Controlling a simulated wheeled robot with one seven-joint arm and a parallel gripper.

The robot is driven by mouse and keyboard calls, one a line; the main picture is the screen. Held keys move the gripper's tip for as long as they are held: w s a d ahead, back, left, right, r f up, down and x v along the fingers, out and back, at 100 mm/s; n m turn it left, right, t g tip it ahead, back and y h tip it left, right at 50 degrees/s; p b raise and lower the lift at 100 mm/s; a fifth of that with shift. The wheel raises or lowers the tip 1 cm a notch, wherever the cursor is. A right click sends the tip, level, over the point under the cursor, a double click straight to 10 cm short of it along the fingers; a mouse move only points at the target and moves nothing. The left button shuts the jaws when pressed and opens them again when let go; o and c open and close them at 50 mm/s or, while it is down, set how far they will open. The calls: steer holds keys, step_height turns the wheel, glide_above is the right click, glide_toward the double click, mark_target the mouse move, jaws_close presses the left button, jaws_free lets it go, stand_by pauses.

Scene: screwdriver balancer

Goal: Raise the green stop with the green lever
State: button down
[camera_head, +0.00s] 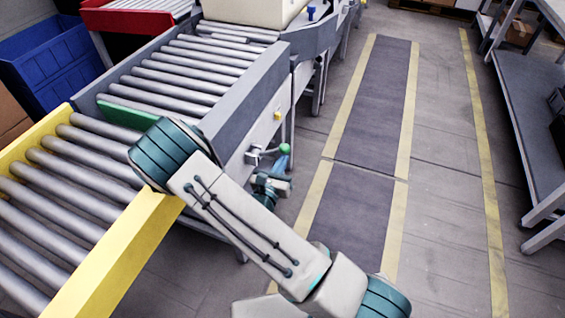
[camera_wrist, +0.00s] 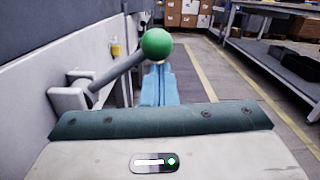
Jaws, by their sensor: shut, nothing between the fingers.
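The green stop (camera_head: 130,114) is a green bar across the conveyor rollers, its upper part showing above them; my arm hides its right end. The green lever has a green ball (camera_head: 285,149) on a grey rod and sits on the conveyor's right side. In the wrist view the ball (camera_wrist: 157,43) is large and near, and its rod slants down left to a white bracket (camera_wrist: 72,97). My gripper (camera_head: 284,163) is close to the ball, just below it in the head view. Its blue fingers (camera_wrist: 160,82) are shut and empty. I cannot tell whether they touch the ball.
A yellow conveyor section (camera_head: 120,262) lies at the near left. The marked floor lane (camera_head: 370,110) on the right is clear. A grey shelf unit (camera_head: 515,95) stands at the far right.

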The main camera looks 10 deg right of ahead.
step_height(320, 180, down, 5)
steer(key=s+b, duration=0.1)
steer(key=b, duration=0.2)
steer(key=p+v, duration=0.1)
steer(key=v, duration=0.9)
steer(key=shift+d+r, duration=0.15)
steer(key=shift+r, duration=0.5)
steer(key=s+d+r+m+g+h+p, duration=0.1)
steer(key=s+d+r+m+g+p, duration=0.35)
steer(key=d+r+m+g, duration=0.4)
steer(key=s+d+r+m+g+h+p, duration=0.1)
steer(key=s+d+r+m+g+p, duration=0.35)
steer(key=r+m+g, duration=0.6)
steer(key=s+a+r+m+t+y+p, duration=0.1)
steer(key=s+r+m+t+y+p, duration=0.1)
steer(key=r+m+y, duration=0.3)
steer(key=s+a+r+m+t+y+p, duration=0.2)
steer(key=r+m+y, duration=0.4)
steer(key=r, duration=0.8)
steer(key=s+m+t+p, duration=0.1)
steer(key=p, duration=0.1)
steer(key=shift+a+r+t+y+p, duration=0.3)
steer(key=shift+a+r+t+p, duration=0.05)
steer(key=shift+t, duration=0.05)
